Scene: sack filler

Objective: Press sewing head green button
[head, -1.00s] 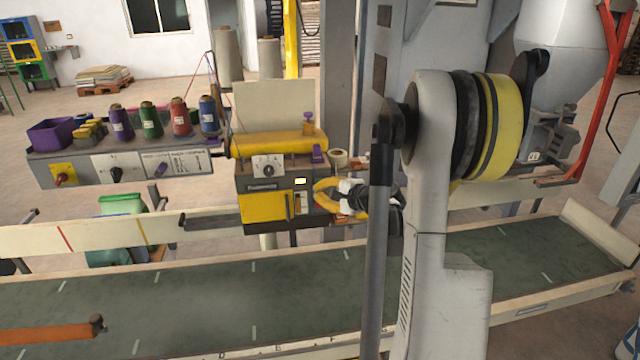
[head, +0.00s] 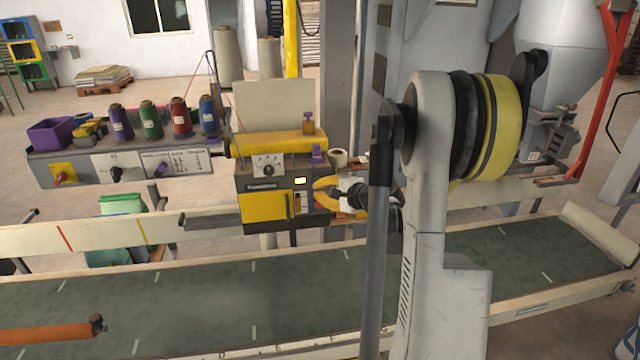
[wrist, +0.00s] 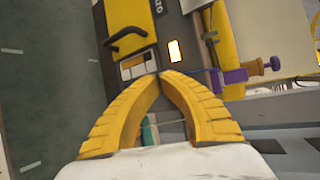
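The sewing head (head: 265,206) is a grey and yellow machine behind the conveyor, with a small lit display (head: 300,181). The display also shows in the wrist view (wrist: 176,50). Below the display is a small button panel (head: 302,203), with orange and white parts seen in the wrist view (wrist: 138,63). I cannot make out a green button; my fingertips cover part of that area. My gripper (wrist: 160,76) has yellow fingers with their tips together and nothing held between them. In the head view my gripper (head: 318,188) is at the right side of the panel; contact cannot be told.
A purple knob (wrist: 236,76) is on the other side. The green conveyor belt (head: 190,300) in front is empty. Thread spools (head: 150,120) stand on a shelf at left.

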